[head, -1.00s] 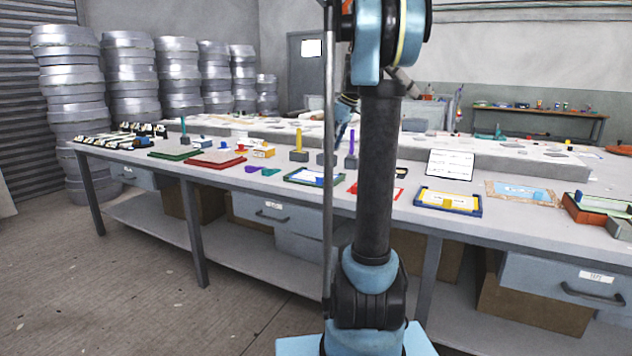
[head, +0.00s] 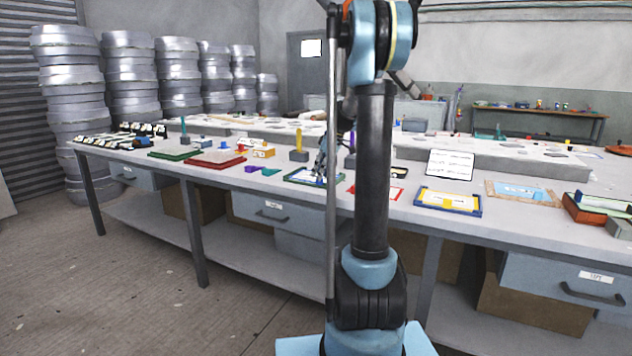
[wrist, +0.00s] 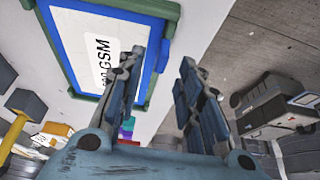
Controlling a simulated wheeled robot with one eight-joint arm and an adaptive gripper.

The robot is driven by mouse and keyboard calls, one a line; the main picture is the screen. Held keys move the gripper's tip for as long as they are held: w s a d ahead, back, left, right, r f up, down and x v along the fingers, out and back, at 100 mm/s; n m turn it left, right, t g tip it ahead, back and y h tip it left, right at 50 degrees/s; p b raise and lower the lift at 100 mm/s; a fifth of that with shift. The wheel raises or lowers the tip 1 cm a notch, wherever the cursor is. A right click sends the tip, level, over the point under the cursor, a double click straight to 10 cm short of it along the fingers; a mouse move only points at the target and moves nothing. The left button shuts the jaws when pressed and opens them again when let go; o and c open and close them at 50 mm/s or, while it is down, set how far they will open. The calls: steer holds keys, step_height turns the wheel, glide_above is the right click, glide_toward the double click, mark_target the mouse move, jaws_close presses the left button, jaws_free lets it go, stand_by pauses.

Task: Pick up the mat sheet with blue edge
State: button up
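The mat sheet with blue edge (head: 303,176) lies on the workbench in a shallow green-edged tray (head: 291,181). In the wrist view the white sheet with its blue border (wrist: 72,42) fills the upper left, inside the green tray rim (wrist: 172,12), with a white "GSM" label on it. My gripper (head: 321,170) is low over the tray's right part in the head view. In the wrist view my gripper (wrist: 160,68) has its two fingers apart with nothing between them. The left finger overlaps the sheet's near edge in the picture; I cannot tell whether it touches.
A yellow-and-blue tray (head: 448,201) and a red tray (head: 382,193) lie to the right. A grey block with a yellow post (head: 299,145) stands behind. A dark red board (head: 215,161) lies left. My arm hides part of the bench.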

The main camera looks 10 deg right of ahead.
steer(key=shift+x, duration=1)
jaws_close()
steer(key=shift+r, duration=0.1)
step_height(320, 180, up, 10)
